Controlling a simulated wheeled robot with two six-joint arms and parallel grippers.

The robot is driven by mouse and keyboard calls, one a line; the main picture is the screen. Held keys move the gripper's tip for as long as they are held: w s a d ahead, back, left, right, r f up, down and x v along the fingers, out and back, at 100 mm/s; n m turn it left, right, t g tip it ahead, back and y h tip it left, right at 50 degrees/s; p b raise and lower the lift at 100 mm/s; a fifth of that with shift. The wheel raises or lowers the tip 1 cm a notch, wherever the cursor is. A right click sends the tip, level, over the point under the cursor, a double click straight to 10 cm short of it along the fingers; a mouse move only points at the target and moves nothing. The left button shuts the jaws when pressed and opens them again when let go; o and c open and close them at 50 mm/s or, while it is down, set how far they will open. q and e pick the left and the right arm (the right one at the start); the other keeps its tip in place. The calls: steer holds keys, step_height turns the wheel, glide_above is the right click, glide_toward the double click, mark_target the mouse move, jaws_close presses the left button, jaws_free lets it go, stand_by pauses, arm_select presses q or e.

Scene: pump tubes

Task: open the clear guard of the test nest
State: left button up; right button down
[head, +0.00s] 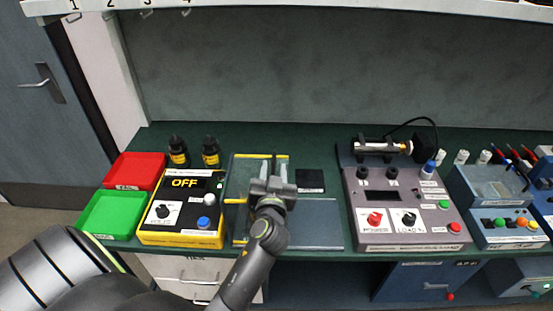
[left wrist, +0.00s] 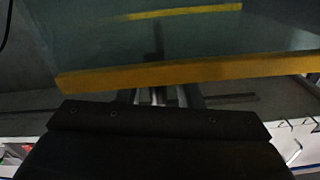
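The clear guard (head: 240,174) is a see-through panel with yellow edging, at the middle left of the bench in the head view. In the left wrist view its yellow edge (left wrist: 200,74) crosses the picture just beyond my gripper. My left gripper (head: 274,162) is at the guard, over its right part. In the left wrist view the fingers pass behind the yellow edge, and a narrow dark shape shows through the clear panel. The fingers look shut together, with nothing seen between them. Contact with the guard cannot be told. My right gripper is not in view.
A yellow-black box (head: 183,235) reading OFF stands close left of the guard, with red (head: 135,158) and green (head: 112,203) trays beyond. A grey control box (head: 400,238) stands to the right. Two dark bottles (head: 178,152) (head: 211,152) stand behind.

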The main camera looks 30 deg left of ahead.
arm_select(q)
steer(key=shift+w+a+r, duration=0.1)
steer(key=shift+c, duration=0.6)
jaws_close()
